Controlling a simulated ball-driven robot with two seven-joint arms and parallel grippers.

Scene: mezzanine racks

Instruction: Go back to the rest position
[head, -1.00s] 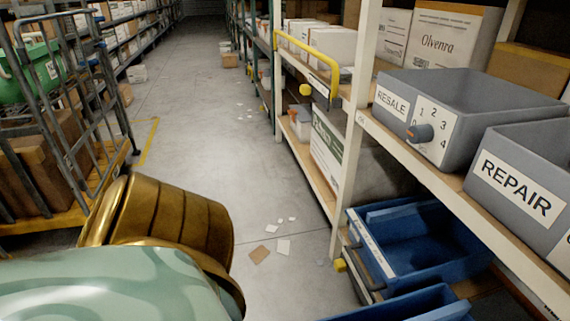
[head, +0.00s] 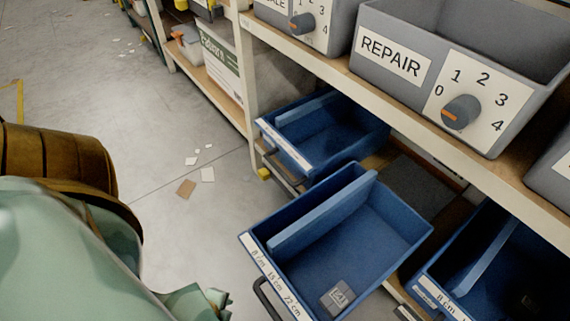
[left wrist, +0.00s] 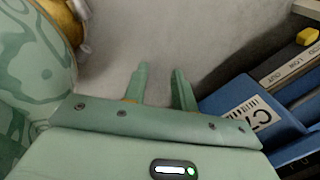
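My left arm's pale green and brass parts fill the lower left of the head view. The tips of my left gripper (head: 205,302) show at the bottom edge there, left of the open blue drawer. In the left wrist view my left gripper (left wrist: 161,72) has its two green fingers apart, with nothing between them and bare floor beyond. My right gripper is in neither view.
Grey bins stand above, including the REPAIR bin (head: 384,80). Paper scraps (head: 187,188) lie on the floor. The aisle floor (head: 150,110) is otherwise clear.

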